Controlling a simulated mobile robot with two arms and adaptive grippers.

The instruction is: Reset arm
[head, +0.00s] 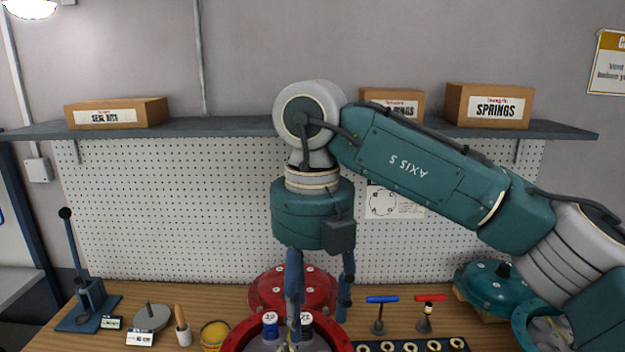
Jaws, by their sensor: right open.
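My right arm reaches in from the right, teal and grey, marked "AXIS 5". Its right gripper (318,312) points straight down above the front of the workbench, with its blue fingers spread apart and nothing seen between them. A red domed cover (268,290) lies behind the fingers. Whether the fingers touch the housing cannot be told. My left gripper is not in view.
The wooden bench (190,298) holds a lever press (88,300), a grey disc (150,318), a yellow pot (214,335), blue-handled (380,310) and red-handled (428,310) tools, a ring tray (400,346) and a teal cover (490,285). A shelf (230,127) with boxes runs behind my arm.

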